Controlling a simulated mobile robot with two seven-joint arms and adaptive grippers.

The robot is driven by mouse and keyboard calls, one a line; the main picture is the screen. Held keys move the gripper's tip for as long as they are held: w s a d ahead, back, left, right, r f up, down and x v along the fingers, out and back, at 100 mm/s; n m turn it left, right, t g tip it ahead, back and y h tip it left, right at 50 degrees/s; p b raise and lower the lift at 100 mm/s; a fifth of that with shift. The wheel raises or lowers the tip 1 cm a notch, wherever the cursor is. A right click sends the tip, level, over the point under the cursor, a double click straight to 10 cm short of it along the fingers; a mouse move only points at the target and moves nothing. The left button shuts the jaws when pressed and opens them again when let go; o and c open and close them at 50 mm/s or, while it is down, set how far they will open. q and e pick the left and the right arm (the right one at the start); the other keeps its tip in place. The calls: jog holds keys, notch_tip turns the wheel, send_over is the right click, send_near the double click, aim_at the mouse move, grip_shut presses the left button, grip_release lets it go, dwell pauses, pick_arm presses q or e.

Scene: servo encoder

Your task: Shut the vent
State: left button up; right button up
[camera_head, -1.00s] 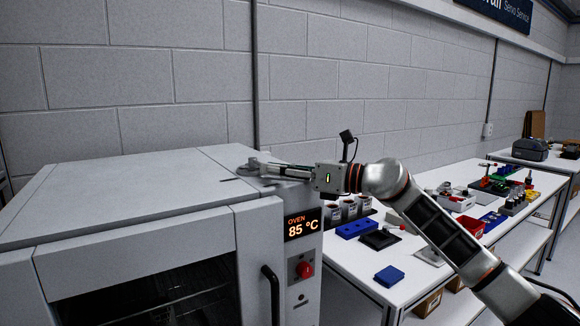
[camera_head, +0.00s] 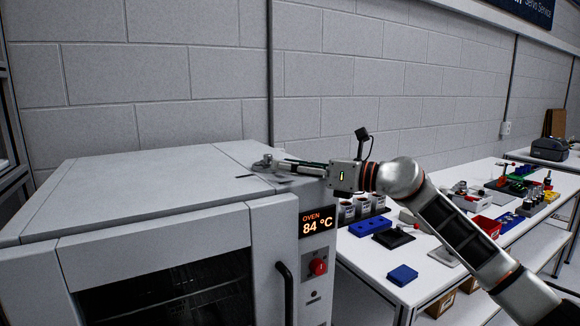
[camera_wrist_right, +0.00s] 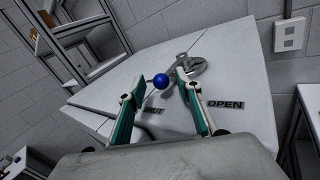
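The vent (camera_wrist_right: 190,66) is a grey round fitting with a lever on top of the oven (camera_wrist_right: 240,85). The lever ends in a blue ball knob (camera_wrist_right: 161,81), on the side of the label that seems to read SHUT; the OPEN label is farther right. My right gripper (camera_wrist_right: 161,77) is open, its fingers on either side of the knob. The knob is near the left fingertip; I cannot tell whether they touch. In the head view, the right gripper (camera_head: 275,164) is low over the oven top (camera_head: 150,185), largely covering the vent. My left gripper is not in view.
The oven's front has an 84 °C display (camera_head: 317,224), a red knob (camera_head: 318,267) and a door handle (camera_head: 285,292). A white bench (camera_head: 420,262) with blue blocks, jars and tools stands right of the oven. A block wall (camera_head: 400,85) rises behind.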

jog(key=v, duration=1.2)
